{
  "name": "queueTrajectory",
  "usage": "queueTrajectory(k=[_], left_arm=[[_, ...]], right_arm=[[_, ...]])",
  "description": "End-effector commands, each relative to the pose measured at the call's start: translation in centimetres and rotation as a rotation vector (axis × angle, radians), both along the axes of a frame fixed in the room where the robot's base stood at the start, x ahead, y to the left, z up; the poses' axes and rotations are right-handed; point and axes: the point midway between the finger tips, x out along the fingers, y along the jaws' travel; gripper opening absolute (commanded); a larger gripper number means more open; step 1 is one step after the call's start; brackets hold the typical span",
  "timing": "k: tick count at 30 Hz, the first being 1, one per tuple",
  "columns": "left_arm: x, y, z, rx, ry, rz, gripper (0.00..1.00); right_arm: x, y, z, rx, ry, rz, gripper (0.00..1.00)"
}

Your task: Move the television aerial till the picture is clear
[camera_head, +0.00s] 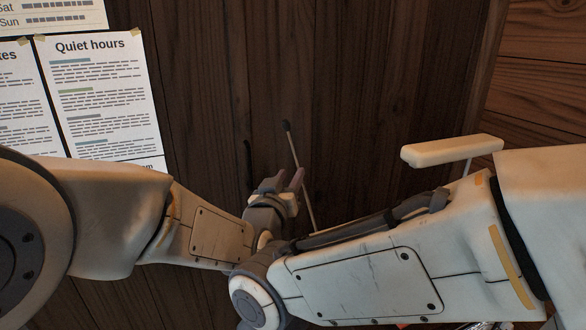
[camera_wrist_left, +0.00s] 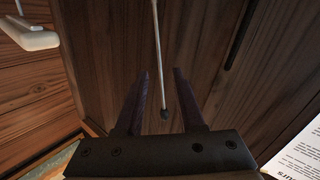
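The aerial (camera_head: 299,172) is a thin pale rod with a dark tip, leaning up to the left in front of the dark wood wall. In the left wrist view the rod (camera_wrist_left: 157,50) ends with its dark tip between my finger pads. My left gripper (camera_head: 287,178) is at the rod's left side in the head view. Its two purplish fingers (camera_wrist_left: 161,90) stand apart, with gaps beside the rod; I cannot tell whether either touches it. The rod's foot is hidden behind an arm, and no television or screen shows. My right gripper is not in view.
Dark wood panelling fills the back. A "Quiet hours" notice (camera_head: 100,95) hangs on the left; a sheet also shows in the wrist view (camera_wrist_left: 298,148). A pale bar on a thin stem (camera_head: 450,151) stands at the right. Large pale arm links cover the lower part.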

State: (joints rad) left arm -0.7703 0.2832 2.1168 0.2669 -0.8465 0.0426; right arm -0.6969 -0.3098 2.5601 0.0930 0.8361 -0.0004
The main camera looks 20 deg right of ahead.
Motion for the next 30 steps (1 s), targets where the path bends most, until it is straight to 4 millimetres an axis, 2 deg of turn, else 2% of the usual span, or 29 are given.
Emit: queueTrajectory(k=[15, 21, 30], left_arm=[[7.1, -4.5, 0.2, -0.001, -0.001, 0.0, 0.38], [8.3, -5.3, 0.1, 0.001, -0.001, 0.0, 0.38], [8.5, -5.4, 0.1, 0.001, -0.001, 0.0, 0.38]], right_arm=[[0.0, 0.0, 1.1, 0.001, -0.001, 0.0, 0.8], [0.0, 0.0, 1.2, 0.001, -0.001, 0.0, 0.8], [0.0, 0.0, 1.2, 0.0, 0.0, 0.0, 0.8]])
